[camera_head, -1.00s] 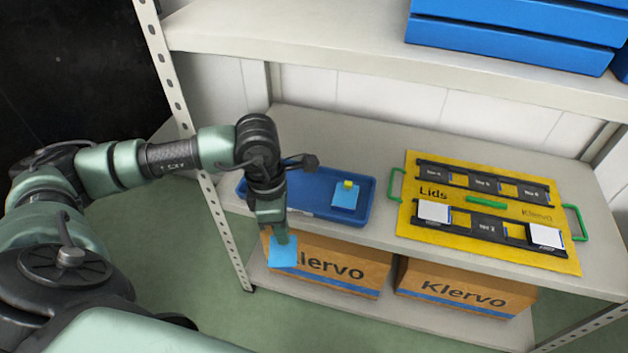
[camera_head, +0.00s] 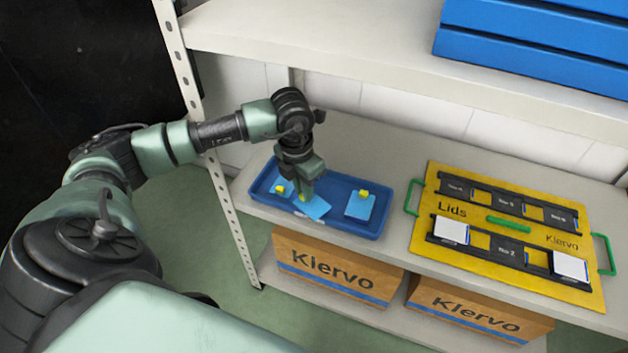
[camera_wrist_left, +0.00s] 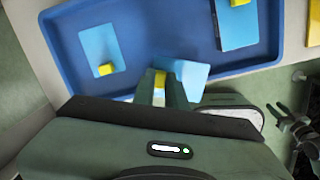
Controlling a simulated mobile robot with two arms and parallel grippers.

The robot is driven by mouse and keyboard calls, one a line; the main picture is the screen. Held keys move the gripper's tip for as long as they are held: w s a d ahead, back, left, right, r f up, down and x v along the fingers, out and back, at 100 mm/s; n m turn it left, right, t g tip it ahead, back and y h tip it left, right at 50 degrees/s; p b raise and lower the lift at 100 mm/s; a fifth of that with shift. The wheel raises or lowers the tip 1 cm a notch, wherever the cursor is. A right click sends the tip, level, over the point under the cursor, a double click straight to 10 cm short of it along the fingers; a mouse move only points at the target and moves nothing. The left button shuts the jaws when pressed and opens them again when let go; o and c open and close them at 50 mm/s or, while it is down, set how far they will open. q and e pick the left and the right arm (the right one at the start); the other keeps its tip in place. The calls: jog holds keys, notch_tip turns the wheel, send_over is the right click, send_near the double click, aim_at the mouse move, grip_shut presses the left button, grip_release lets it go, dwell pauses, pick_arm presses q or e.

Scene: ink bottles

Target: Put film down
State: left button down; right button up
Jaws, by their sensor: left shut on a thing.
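My left gripper (camera_head: 303,197) is shut on the yellow tab of a light blue film (camera_head: 315,208). It holds the film at the blue tray (camera_head: 340,226), over the front middle part. I cannot tell whether the film touches the tray floor. In the left wrist view the held film (camera_wrist_left: 188,74) shows between and beside the fingers (camera_wrist_left: 160,88). Two other light blue films with yellow tabs lie in the tray, one at the right (camera_head: 359,208) and one at the left (camera_head: 284,187), partly behind the gripper. My right gripper is not in view.
A yellow lids board (camera_head: 470,190) with green handles, dark slots and white squares lies right of the tray on the shelf. Blue boxes (camera_head: 540,50) sit on the upper shelf. Klervo cartons (camera_head: 335,270) stand below. Bare shelf lies between tray and board.

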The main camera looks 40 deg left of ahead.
pick_arm(q)
send_over(314, 191)
jog(key=shift+s+d, duration=0.15)
jog(key=shift+s, duration=0.3)
jog(key=shift+w, duration=0.2)
jog(key=shift+f, duration=0.2)
notch_tip(314, 191, down, 3)
jog(key=shift+f, duration=0.1)
jog(key=shift+f+b, duration=0.2)
jog(key=shift+b, duration=0.15)
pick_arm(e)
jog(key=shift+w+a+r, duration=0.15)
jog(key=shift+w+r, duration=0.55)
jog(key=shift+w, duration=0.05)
